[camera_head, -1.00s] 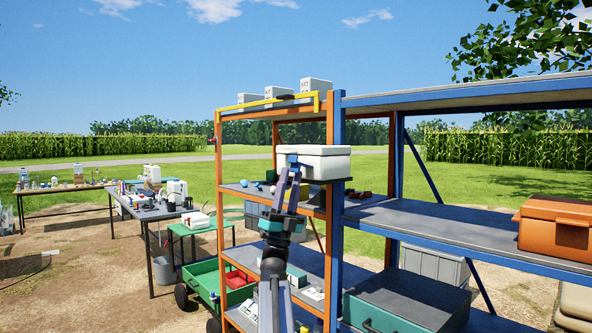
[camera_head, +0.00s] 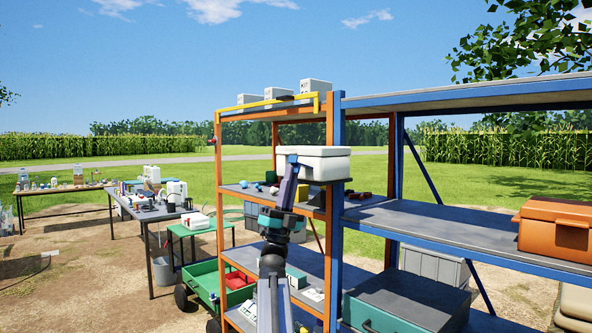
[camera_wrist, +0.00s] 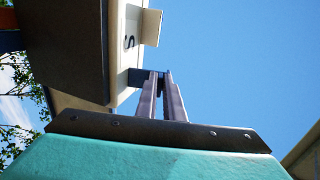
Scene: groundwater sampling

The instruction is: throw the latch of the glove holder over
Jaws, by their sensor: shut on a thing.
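A white box (camera_head: 322,163), which I take to be the glove holder, sits on the orange-framed shelf. In the wrist view its pale wall (camera_wrist: 121,40) bears a letter S and a cream tab (camera_wrist: 151,27). A small dark blue piece (camera_wrist: 138,77), apparently the latch, sticks out from the wall. My gripper (camera_wrist: 160,76) is shut on this piece at its fingertips.
A yellow rail (camera_head: 270,102) runs along the top shelf below small white boxes. Small balls and red items lie on the shelf near the white box. The blue-framed shelf (camera_head: 430,225) stands close on the right, with an orange case (camera_head: 556,228).

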